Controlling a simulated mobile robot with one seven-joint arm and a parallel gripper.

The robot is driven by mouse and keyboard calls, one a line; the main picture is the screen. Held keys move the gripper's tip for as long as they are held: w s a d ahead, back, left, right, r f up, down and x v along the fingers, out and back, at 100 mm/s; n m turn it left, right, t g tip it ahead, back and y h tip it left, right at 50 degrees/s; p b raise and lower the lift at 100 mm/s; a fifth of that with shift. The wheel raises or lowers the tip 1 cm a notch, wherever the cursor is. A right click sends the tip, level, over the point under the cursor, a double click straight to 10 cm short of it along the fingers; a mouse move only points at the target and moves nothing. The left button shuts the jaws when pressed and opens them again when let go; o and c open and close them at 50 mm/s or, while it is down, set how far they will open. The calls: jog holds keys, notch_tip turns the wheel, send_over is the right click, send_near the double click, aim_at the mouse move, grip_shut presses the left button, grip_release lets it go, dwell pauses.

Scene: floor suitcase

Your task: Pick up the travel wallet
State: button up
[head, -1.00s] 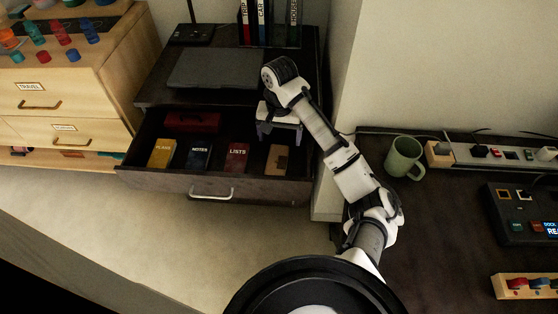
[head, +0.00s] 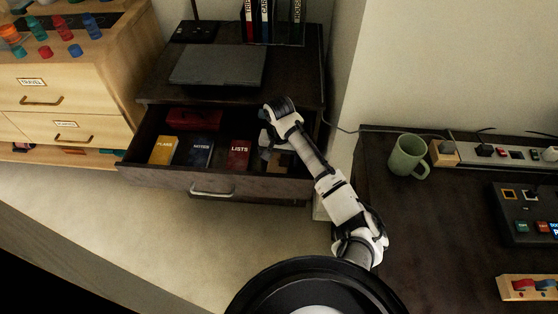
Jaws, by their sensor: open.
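An open dark drawer (head: 165,177) holds several small flat items. A tan, wallet-like item (head: 284,161) lies at its right end, mostly hidden by my gripper; I cannot read a label on it, but it looks like the travel wallet. My gripper (head: 266,153) is open, reaching down into the right part of the drawer, over or beside the tan item. Whether the fingers touch it cannot be told from here.
The drawer also holds a yellow book (head: 164,150), a dark blue book (head: 200,151), a red book (head: 239,154) and a dark red case (head: 195,120). A closed laptop (head: 217,66) lies above. A green mug (head: 407,156) stands on the right desk.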

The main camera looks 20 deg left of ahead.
jog(key=c, duration=1.2)
jog(key=shift+o, duration=0.2)
